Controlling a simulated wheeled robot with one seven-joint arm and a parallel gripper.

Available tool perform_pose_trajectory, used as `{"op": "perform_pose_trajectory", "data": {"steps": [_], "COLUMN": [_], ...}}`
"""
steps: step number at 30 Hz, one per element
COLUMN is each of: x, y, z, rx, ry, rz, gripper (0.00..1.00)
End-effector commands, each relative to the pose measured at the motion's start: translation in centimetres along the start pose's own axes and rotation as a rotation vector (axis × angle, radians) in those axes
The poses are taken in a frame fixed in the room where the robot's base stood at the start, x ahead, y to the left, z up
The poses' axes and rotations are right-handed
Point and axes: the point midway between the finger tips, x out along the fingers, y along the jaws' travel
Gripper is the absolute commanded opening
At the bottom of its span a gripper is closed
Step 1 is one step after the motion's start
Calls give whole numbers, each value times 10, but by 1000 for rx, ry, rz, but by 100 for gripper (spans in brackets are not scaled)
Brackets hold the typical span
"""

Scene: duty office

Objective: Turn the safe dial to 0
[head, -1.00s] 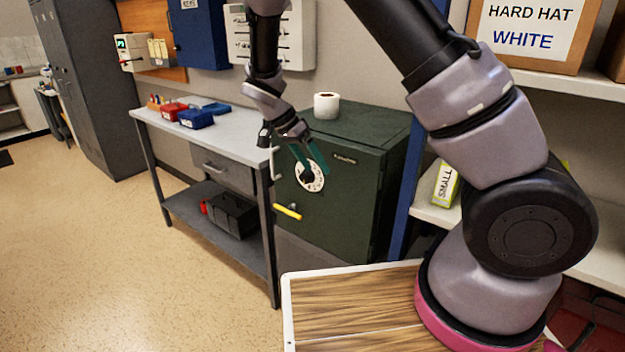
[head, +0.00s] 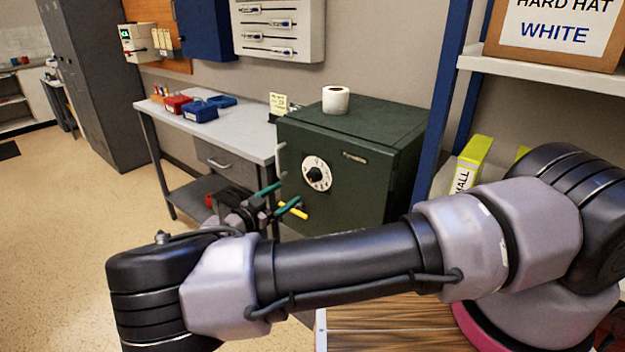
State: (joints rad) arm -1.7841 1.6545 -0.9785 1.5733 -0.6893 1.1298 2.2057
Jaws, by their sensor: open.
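The dark green safe (head: 365,180) stands against the wall, its door facing me. Its dial (head: 316,174) is a white ring with a black knob, in full view on the door. The numbers on the dial are too small to read. A yellow handle (head: 293,210) sits below the dial, partly behind my gripper. My gripper (head: 281,197), with two green fingers, is open and empty. In the picture it lies below and left of the dial, apart from it, close to the yellow handle; whether it touches the handle I cannot tell.
A white roll (head: 336,100) stands on the safe. A grey workbench (head: 232,140) with red and blue bins (head: 199,111) is left of the safe. A shelf (head: 520,68) with boxes is at the right. My arm crosses the lower picture. Open floor lies at left.

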Motion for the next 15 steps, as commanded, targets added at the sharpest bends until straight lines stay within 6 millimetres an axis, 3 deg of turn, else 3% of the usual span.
{"op": "perform_pose_trajectory", "data": {"steps": [15], "x": [86], "y": [1], "z": [0], "rx": [-2], "ry": [0], "rz": [4], "gripper": [83]}}
